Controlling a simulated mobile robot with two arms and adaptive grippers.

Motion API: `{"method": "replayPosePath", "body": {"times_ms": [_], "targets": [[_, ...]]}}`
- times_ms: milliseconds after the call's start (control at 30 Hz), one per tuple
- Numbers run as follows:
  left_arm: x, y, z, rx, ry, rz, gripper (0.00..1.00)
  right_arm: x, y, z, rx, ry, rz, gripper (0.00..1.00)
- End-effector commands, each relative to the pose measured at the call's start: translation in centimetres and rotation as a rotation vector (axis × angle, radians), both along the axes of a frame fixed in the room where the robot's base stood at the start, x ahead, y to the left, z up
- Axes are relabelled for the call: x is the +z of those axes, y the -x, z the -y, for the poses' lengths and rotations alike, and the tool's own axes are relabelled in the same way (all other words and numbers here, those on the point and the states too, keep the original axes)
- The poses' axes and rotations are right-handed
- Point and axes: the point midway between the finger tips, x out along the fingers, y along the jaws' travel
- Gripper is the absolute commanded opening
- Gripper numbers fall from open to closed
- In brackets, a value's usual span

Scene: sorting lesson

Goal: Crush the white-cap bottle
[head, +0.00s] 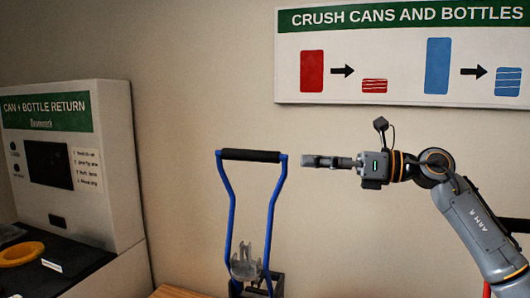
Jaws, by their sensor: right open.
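A can and bottle crusher stands low in the middle, with a blue two-bar lever (229,205) raised upright. A black grip (250,155) joins the bars at the top. A clear, greyish, jagged-looking piece (246,262) sits between the bars at the crusher's dark body (262,286). I cannot tell whether it is the bottle, and no white cap can be made out. My right gripper (306,161) is open and empty, pointing left at the grip's height, a little right of its end and apart from it in the picture. My left gripper is out of view.
A white return machine (110,150) stands at the left, with a yellow ring (20,254) on the dark counter before it. A wooden surface (178,292) shows at the bottom. A sign (400,55) hangs on the wall.

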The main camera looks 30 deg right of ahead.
Motion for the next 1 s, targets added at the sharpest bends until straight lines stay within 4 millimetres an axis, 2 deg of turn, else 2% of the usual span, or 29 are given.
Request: {"method": "replayPosePath", "body": {"times_ms": [33, 100, 400, 600, 967, 1000], "targets": [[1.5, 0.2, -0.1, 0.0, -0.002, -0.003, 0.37, 0.9, -0.7, -0.7, 0.003, -0.002, 0.0, 0.48], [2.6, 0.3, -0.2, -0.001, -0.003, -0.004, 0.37, 1.0, -1.9, -1.8, 0.003, -0.004, 0.001, 0.48], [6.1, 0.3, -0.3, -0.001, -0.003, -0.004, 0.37, 0.7, -6.4, -5.9, 0.004, -0.005, 0.002, 0.48], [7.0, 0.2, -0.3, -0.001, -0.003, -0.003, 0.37, 0.3, -8.1, -7.2, 0.001, -0.004, 0.0, 0.48], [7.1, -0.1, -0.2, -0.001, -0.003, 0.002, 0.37, 0.0, -8.4, -7.5, 0.0, -0.004, 0.001, 0.48], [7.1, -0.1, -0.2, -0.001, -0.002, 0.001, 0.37, 0.0, -8.4, -7.5, 0.001, -0.003, 0.0, 0.42]]}}
